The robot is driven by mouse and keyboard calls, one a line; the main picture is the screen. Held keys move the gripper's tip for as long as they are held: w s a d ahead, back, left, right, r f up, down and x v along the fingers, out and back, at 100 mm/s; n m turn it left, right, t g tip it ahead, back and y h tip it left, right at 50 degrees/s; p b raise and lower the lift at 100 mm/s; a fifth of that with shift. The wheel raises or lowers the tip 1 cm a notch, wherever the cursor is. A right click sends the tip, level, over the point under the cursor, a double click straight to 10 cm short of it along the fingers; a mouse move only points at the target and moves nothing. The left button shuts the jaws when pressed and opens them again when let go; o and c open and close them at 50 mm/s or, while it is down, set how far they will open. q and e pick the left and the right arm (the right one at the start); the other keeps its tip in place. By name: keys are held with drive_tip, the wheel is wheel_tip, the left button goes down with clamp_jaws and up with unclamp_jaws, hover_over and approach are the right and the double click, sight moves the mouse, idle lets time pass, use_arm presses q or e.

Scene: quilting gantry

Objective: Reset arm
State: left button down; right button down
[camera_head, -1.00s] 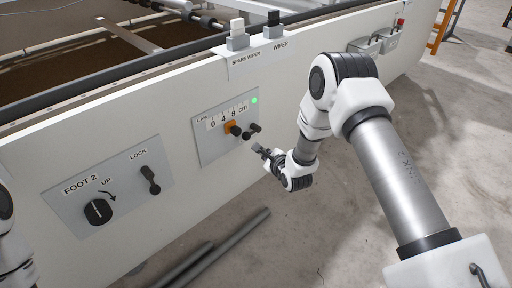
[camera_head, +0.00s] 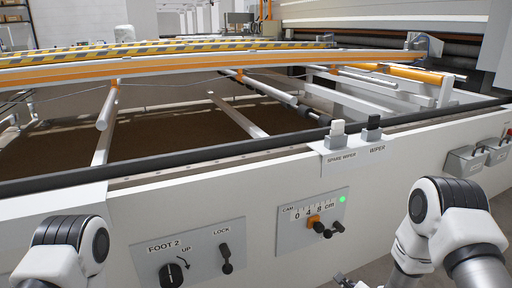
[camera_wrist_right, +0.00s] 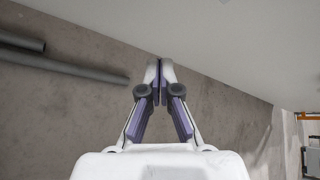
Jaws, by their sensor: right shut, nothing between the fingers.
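My right gripper (camera_wrist_right: 160,72) is shut and empty in the right wrist view, with its fingertips together over bare floor beside the white machine side. In the head view only a small dark part of it shows at the bottom edge, below the CAM panel (camera_head: 289,242). My right arm (camera_head: 445,225) is bent at the lower right. My left arm (camera_head: 68,245) shows at the lower left, and its gripper is out of the picture. The CAM panel has an orange pointer (camera_head: 313,221), black knobs (camera_head: 337,227) and a lit green lamp (camera_head: 342,199).
The FOOT 2 panel (camera_head: 205,240) carries a dial (camera_head: 171,274) and a LOCK lever (camera_head: 226,259). A white switch (camera_head: 338,131) and a black WIPER switch (camera_head: 373,127) stand on the ledge. Grey boxes (camera_head: 463,161) hang at right. Pipes (camera_wrist_right: 75,68) lie on the floor.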

drive_tip(key=s+a+f+n+g, duration=0.4)
drive_tip(key=s+f, duration=0.4)
drive_tip(key=s, duration=0.4)
drive_tip(key=s+f+n+g, duration=0.2)
drive_tip(key=s+n+g, duration=0.6)
drive_tip(key=s+n, duration=1.4)
wheel_tip(320, 180, up, 32)
drive_tip(key=p, duration=3.2)
drive_tip(key=shift+s+a+f+n, duration=0.25)
drive_tip(key=shift+s+a+n, duration=0.05)
drive_tip(key=shift+s, duration=0.1)
